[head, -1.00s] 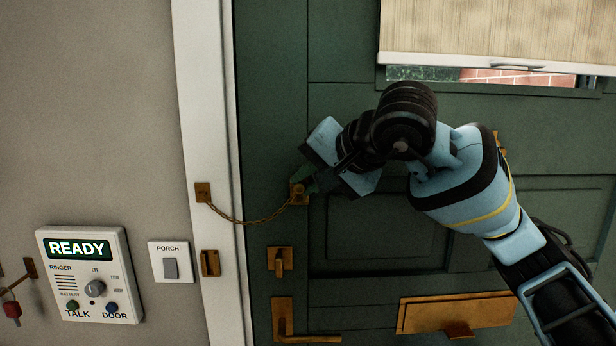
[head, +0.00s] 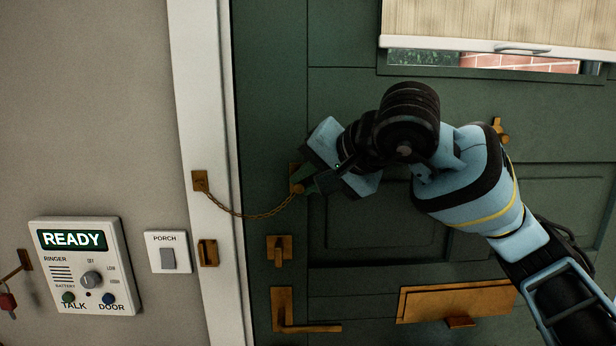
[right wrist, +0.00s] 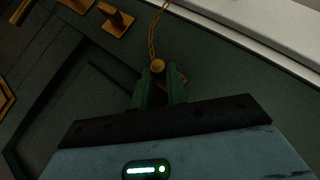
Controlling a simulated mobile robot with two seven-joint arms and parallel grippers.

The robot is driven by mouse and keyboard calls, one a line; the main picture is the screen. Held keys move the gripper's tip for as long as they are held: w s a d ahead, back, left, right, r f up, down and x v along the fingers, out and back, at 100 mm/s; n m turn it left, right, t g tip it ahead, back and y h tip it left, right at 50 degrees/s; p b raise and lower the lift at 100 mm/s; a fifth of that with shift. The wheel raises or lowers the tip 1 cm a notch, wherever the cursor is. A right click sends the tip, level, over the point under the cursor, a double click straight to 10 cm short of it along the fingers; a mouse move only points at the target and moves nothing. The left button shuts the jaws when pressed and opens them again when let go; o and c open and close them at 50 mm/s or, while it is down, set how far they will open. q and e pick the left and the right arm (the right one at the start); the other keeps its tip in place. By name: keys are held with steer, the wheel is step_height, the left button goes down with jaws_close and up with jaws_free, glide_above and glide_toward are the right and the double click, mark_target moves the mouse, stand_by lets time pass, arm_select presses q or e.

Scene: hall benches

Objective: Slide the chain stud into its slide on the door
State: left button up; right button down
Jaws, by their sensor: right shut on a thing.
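My right gripper (head: 306,183) is in front of the green door, with its fingers shut on the chain stud. The round brass end of the stud (right wrist: 157,66) shows between the fingertips in the right wrist view. The brass chain (head: 250,215) hangs in a shallow curve from a brass plate (head: 200,181) on the white frame to the fingertips. A brass piece on the door, apparently the slide (head: 295,170), is mostly hidden behind the fingers. I cannot tell whether the stud sits in its slot. My left gripper is not in view.
Below on the door (head: 345,235) are a brass latch (head: 280,250), a lever handle (head: 283,312) and a letter plate (head: 450,303). A blind (head: 490,22) hangs top right. An intercom (head: 85,262), a porch switch (head: 168,254) and keys are on the left wall.

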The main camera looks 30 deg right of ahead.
steer(key=c, duration=1.3)
jaws_free()
steer(key=v, duration=0.8)
steer(key=shift+w+a+f, duration=0.1)
